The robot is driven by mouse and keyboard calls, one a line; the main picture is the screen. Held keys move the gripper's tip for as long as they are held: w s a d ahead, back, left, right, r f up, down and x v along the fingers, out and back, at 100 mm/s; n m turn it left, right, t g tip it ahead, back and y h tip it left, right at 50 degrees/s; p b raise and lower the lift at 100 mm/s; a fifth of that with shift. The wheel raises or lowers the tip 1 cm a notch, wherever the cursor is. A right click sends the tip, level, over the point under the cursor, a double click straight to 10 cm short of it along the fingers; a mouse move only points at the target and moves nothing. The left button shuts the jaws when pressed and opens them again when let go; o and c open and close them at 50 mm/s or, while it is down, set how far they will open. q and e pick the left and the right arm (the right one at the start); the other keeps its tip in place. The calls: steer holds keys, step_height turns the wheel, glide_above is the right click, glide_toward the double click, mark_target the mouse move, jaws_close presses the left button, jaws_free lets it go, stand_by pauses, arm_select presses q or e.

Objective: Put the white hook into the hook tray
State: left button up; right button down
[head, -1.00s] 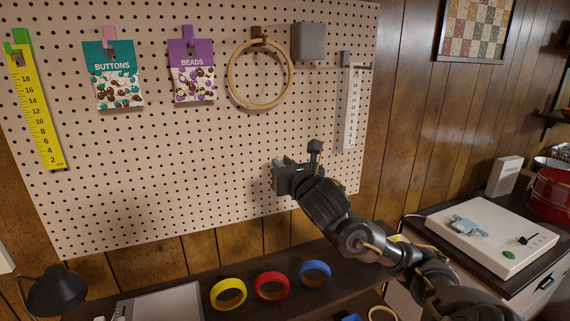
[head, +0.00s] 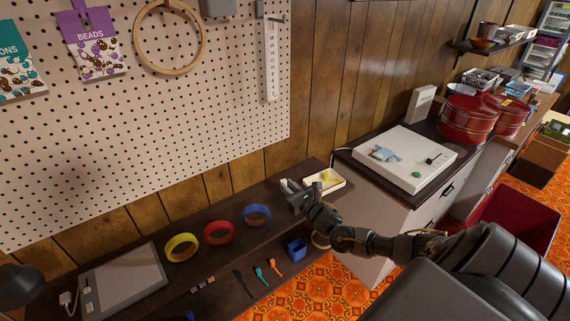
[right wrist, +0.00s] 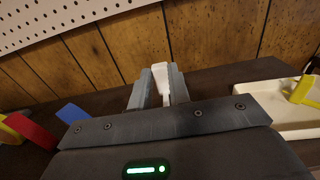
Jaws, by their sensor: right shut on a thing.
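The white hook (right wrist: 157,75) is between the two fingers of my right gripper (right wrist: 160,86) in the right wrist view, and its pale end sticks out past the fingertips. In the head view my right gripper (head: 289,187) is just left of the cream hook tray (head: 341,184), over the back of the dark bench. A yellow hook (head: 329,178) lies in the tray. The tray also shows at the right in the right wrist view (right wrist: 268,118), with the gripper beside it, not over it. My left gripper is not in view.
Yellow (head: 181,247), red (head: 218,233) and blue (head: 256,215) tape rings stand left of the gripper. A blue square cup (head: 297,249) is in front. The pegboard (head: 200,130) rises behind. A white cabinet (head: 375,225) stands right of the tray.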

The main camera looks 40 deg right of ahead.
steer(key=shift+s+d+f, duration=0.2)
steer(key=shift+s+f, duration=0.3)
steer(key=shift+f, duration=0.05)
steer(key=shift+f+b, duration=2.45)
steer(key=shift+f, duration=0.15)
steer(key=shift+f, duration=0.4)
steer(key=c, duration=1.2)
jaws_free()
steer(key=shift+c, duration=0.2)
steer(key=shift+s, duration=0.1)
steer(key=s+b, duration=0.1)
steer(key=s, duration=0.9)
steer(key=shift+s+a+b, duration=0.15)
steer(key=shift+s+b, duration=0.15)
steer(key=shift+s, duration=0.05)
